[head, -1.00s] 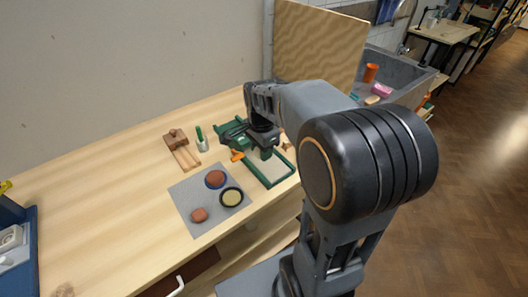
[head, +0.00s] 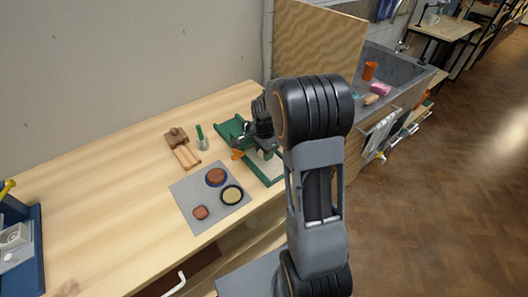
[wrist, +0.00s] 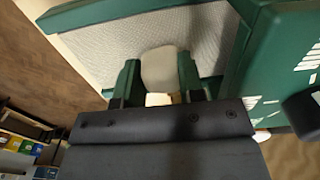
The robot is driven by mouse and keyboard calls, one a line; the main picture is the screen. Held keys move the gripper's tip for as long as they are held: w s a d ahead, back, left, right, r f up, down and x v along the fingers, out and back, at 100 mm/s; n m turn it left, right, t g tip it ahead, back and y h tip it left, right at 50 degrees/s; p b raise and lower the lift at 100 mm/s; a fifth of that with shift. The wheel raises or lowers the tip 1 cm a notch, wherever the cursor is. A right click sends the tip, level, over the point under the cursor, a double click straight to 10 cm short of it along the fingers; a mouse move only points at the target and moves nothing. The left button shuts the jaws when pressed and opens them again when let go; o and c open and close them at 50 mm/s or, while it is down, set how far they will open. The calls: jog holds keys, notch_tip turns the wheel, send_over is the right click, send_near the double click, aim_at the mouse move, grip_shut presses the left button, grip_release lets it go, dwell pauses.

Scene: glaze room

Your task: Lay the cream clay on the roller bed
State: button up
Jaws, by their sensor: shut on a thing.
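In the wrist view my gripper (wrist: 160,74) has its two green fingers shut on the cream clay (wrist: 160,66), a pale rounded block. Behind the clay is the pale textured surface of the roller bed (wrist: 205,30), edged by a green frame. I cannot tell whether the clay touches the bed. In the head view my gripper (head: 264,150) is low over the roller bed (head: 273,181), a green frame with a pale inside. The gripper and arm hide the clay and part of the bed there.
Left of the bed, a grey mat (head: 184,188) carries brown lumps and a black-rimmed round with a pale yellow middle (head: 231,195). Wooden tools (head: 186,157) and a green-handled tool (head: 201,137) lie behind. A blue tray (head: 38,245) is far left. The left tabletop is mostly clear.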

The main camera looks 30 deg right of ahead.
jog(key=shift+f, duration=0.2)
jog(key=shift+f, duration=0.15)
jog(key=o, duration=1)
notch_tip(320, 180, up, 12)
jog(key=s+a+r+n+t, duration=0.1)
jog(key=s+a+n+t, duration=0.1)
jog(key=s+a+n, duration=0.3)
jog(key=s+a+r+n+t, duration=0.1)
jog(key=s+a+n, duration=0.3)
jog(key=s+n, duration=0.7)
jog(key=shift+s+a+r+t, duration=0.2)
jog(key=shift+s+a+t, duration=0.2)
jog(key=shift+t, duration=0.1)
